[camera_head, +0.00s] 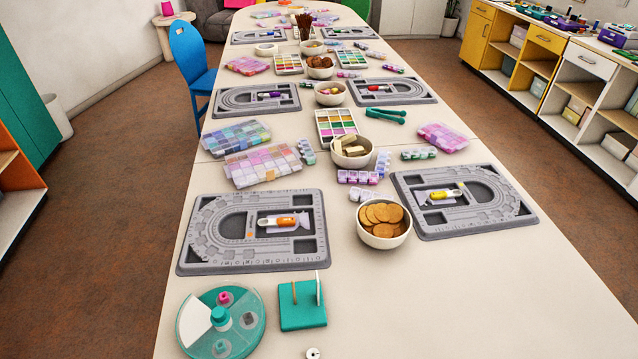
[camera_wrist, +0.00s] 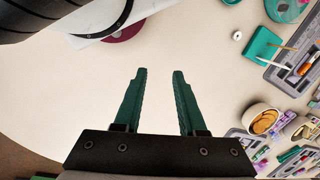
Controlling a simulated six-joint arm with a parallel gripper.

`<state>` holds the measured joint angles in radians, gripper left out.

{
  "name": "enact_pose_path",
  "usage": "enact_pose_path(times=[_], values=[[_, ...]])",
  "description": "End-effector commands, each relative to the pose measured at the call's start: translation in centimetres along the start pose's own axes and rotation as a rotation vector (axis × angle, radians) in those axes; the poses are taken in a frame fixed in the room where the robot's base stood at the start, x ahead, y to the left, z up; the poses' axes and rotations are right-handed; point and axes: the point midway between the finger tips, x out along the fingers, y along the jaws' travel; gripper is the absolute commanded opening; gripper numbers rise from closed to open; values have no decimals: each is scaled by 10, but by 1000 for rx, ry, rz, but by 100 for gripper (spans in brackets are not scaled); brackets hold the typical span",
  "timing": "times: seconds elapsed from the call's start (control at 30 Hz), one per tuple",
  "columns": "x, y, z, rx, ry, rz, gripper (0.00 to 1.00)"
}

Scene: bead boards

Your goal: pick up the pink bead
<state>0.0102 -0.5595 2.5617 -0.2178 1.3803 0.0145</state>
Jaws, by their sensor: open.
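The pink bead (camera_head: 224,298) sits in a compartment of the round teal sorting dish (camera_head: 252,335) at the front left of the table in the head view. My gripper (camera_wrist: 159,72) shows only in the wrist view. Its two green fingers are apart with nothing between them, over bare tabletop and well away from the dish.
A teal block (camera_head: 302,312) with upright sticks stands right of the dish. A small white ring (camera_head: 312,353) lies in front of it. Grey bead boards (camera_head: 205,262) and a bowl of round brown pieces (camera_head: 383,242) are behind. The front right of the table is clear.

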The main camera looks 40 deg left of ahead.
Motion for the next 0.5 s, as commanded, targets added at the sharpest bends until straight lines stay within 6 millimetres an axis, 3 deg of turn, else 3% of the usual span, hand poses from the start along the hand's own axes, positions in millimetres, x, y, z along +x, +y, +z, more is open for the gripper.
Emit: enact_pose_path(times=[0.17, 0.27, 0.37, 0.4, 0.47, 0.5], values=[[0, -1, -1, -11, 2, 2, 40], [0, -20, -17, -143, 33, 26, 40], [10, -84, -43, -460, 116, 51, 40], [19, -124, -46, -618, 158, 47, 40], [37, -190, -34, -862, 220, 20, 40], [53, -234, -13, -1022, 256, -11, 40]])
